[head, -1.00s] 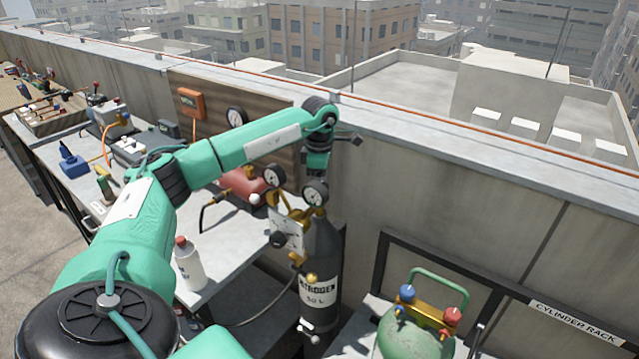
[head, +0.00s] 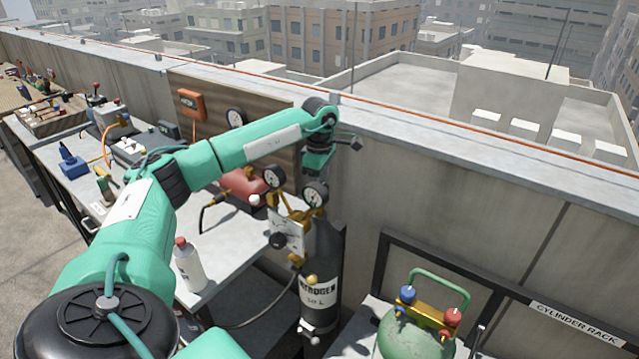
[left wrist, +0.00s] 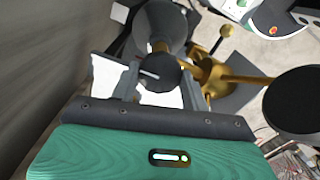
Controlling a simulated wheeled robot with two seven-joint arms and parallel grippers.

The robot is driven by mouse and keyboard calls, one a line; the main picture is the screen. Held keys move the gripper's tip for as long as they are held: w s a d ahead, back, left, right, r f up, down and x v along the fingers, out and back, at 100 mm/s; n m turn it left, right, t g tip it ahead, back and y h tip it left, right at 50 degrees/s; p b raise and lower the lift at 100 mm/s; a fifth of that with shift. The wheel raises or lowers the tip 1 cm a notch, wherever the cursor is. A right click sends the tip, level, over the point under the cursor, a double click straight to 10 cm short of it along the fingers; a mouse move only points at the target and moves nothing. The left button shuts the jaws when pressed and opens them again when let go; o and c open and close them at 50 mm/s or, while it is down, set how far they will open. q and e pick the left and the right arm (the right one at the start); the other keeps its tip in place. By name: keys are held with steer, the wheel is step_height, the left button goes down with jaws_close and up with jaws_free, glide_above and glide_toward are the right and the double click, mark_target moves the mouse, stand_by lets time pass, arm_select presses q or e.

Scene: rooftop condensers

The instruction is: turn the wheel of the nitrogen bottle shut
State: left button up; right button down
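The nitrogen bottle (head: 322,262) is a dark grey cylinder with a white label, upright beside the bench. Brass fittings and two round gauges (head: 315,194) sit at its top. My left gripper (left wrist: 160,80) is over the bottle top, pointing down. In the left wrist view the dark wheel (left wrist: 160,74) is between its two fingers, which appear close against it on both sides. My right gripper is not in view.
A brass regulator stem and a dark gauge (left wrist: 295,100) lie close to the right finger. The parapet wall (head: 450,200) is just behind. A green cylinder (head: 415,335) stands front right. The bench holds a white bottle (head: 188,266) and a red tank (head: 243,184).

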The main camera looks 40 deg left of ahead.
arm_select(q)
steer(key=o, duration=0.4)
steer(key=shift+r, duration=0.1)
steer(key=shift+r, duration=0.3)
step_height(320, 180, up, 13)
steer(key=shift+r+b, duration=0.1)
steer(key=shift+b, duration=0.8)
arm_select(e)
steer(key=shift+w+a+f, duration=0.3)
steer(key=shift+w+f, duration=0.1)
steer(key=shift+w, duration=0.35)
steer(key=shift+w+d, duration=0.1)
